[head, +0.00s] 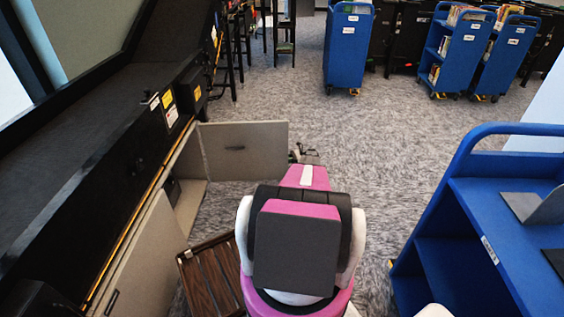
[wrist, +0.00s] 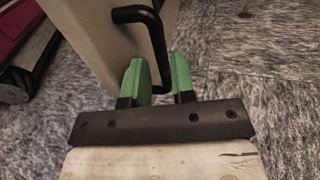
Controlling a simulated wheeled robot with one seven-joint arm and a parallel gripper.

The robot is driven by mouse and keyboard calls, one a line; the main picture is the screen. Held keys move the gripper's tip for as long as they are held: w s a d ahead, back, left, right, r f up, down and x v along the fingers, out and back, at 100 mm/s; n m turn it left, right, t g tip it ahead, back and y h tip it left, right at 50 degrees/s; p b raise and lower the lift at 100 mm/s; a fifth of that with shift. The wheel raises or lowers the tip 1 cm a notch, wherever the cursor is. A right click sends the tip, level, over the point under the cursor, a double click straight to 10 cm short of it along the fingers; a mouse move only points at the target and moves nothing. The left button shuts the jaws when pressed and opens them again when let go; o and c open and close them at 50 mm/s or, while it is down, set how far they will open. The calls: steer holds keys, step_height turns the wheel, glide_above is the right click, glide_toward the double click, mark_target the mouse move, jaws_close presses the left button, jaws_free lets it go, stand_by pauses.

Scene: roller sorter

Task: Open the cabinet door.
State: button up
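The beige cabinet sits under the black sorter. One cabinet door (head: 263,147) stands swung out from it into the room, with a dark slot or handle on the visible face. My gripper (head: 305,154) is by this door's free edge, mostly hidden behind my arm. In the wrist view, a pale door panel (wrist: 100,42) carries a black bar handle (wrist: 157,40). My gripper's green fingers (wrist: 160,78) are apart, and the handle's lower end shows in the gap between them. I cannot tell whether they touch it.
A second beige door (head: 145,260) is at lower left. A brown slatted piece (head: 212,272) lies beside my arm. A blue cart (head: 465,215) stands close on the right. More blue carts (head: 348,50) stand at the back. The carpet (head: 360,125) ahead is clear.

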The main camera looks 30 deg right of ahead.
steer(key=v, duration=0.7)
stand_by(0.3)
